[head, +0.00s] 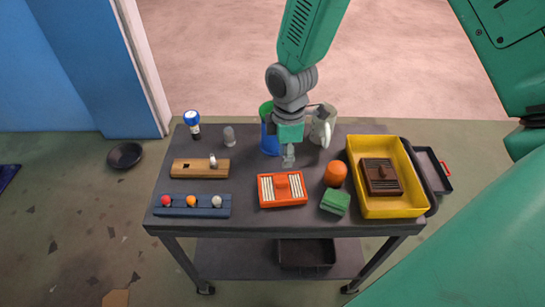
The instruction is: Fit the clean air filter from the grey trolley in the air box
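The clean air filter (282,190), an orange frame with white pleats and a raised orange grip in its middle, lies flat near the front middle of the grey trolley (270,227). My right gripper (289,160) hangs fingers down over the trolley, just behind the filter in the picture and apart from it. Its fingers look narrow and hold nothing I can see; their opening does not show. A brown, dirty-looking filter (381,177) lies in a yellow tray (362,208) at the right. I cannot make out the air box. My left gripper is out of view.
An orange ball-like thing (335,174) and a green block (335,203) sit right of the filter. A blue container (269,139) and a pale mug (322,128) stand behind. A wooden block (200,169) and a blue rack (192,206) lie left. A black bowl (125,155) is on the floor.

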